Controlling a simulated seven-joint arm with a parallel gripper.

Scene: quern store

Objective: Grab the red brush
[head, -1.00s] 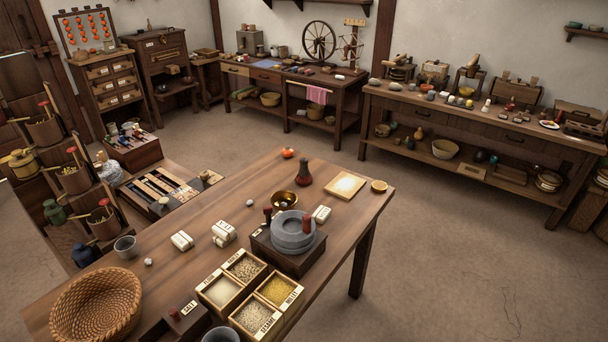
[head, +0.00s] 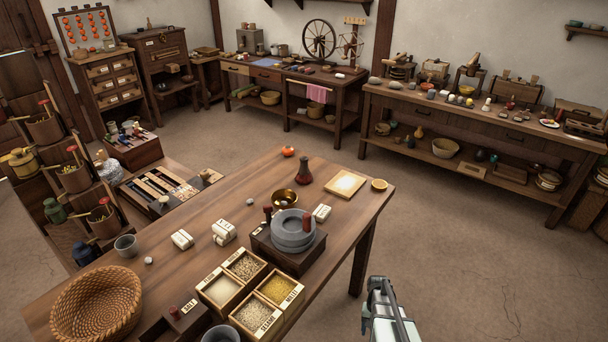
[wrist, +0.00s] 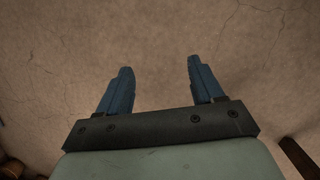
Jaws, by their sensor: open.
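My gripper (head: 376,283) is at the lower right of the head view, over the floor beyond the right side of the front table. In the wrist view my gripper (wrist: 160,68) has its two blue fingers apart, with only bare floor between and beyond them. A dark box (head: 134,156) at the left holds several upright tools with coloured handles, one of them reddish. It is too small to tell whether that is a red brush. No red brush is clear in either view.
The front table (head: 180,215) bears a stone quern (head: 293,233), grain boxes (head: 245,265), a wicker basket (head: 97,303), a brass bowl (head: 285,196) and a dark red bottle (head: 304,173). Buckets with red-tipped sticks (head: 73,178) stand at the left. The floor right of the table is clear.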

